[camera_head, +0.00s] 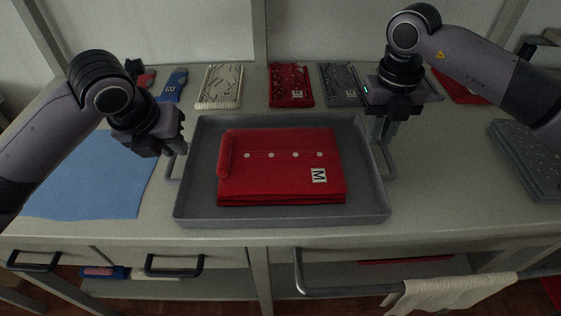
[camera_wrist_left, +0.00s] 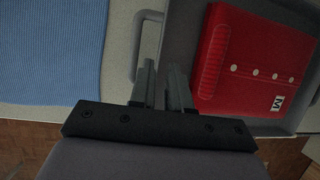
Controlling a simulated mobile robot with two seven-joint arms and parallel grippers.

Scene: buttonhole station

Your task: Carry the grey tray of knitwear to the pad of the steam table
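The grey tray (camera_head: 280,218) lies on the table with a folded red knit garment (camera_head: 285,178) in it. The garment has white buttons and a label marked M; it also shows in the left wrist view (camera_wrist_left: 240,75). The tray has a handle at each side: the left handle (camera_wrist_left: 136,45) and the right handle (camera_head: 389,160). My left gripper (camera_head: 183,150) is beside the left handle; its fingers (camera_wrist_left: 163,72) stand slightly apart with nothing visible between them. My right gripper (camera_head: 381,130) points down near the right handle; its finger gap is unclear. I cannot identify the steam table's pad.
A blue ribbed cloth or mat (camera_head: 95,178) lies left of the tray. Folded white (camera_head: 220,86), red (camera_head: 291,85) and grey (camera_head: 342,84) knits lie along the back. A dark grey stack (camera_head: 530,155) is at right. A pale cloth (camera_head: 455,293) hangs on the front rail.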

